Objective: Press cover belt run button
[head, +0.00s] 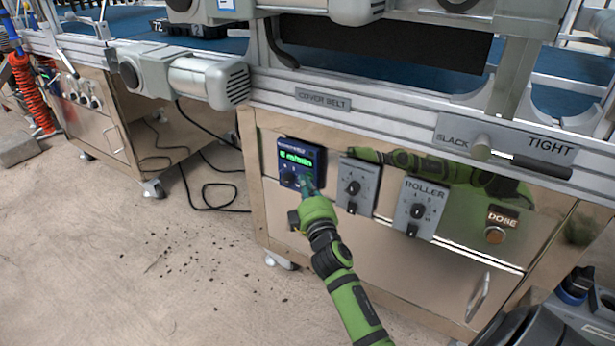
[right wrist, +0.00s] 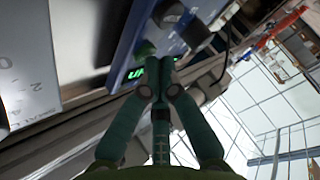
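The cover belt control box (head: 291,157) is a blue panel with a lit green readout, mounted on the shiny cabinet front below the "COVER BELT" label (head: 322,100). In the right wrist view the blue box (right wrist: 205,10) shows a green button (right wrist: 145,49), dark knobs and part of the green readout. My right gripper (head: 308,183) is at the lower part of this box. Its fingertips (right wrist: 159,68) are together with nothing between them, close to the button and readout. I cannot tell whether they touch the panel. My left gripper is not in view.
A grey knob box (head: 358,186) and the "ROLLER" box (head: 419,208) sit right of the blue box. Further right are the "DOSE" button (head: 495,235) and the slack/tight lever (head: 542,167). The cabinet front mirrors my arm. Open floor (head: 190,290) lies at left.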

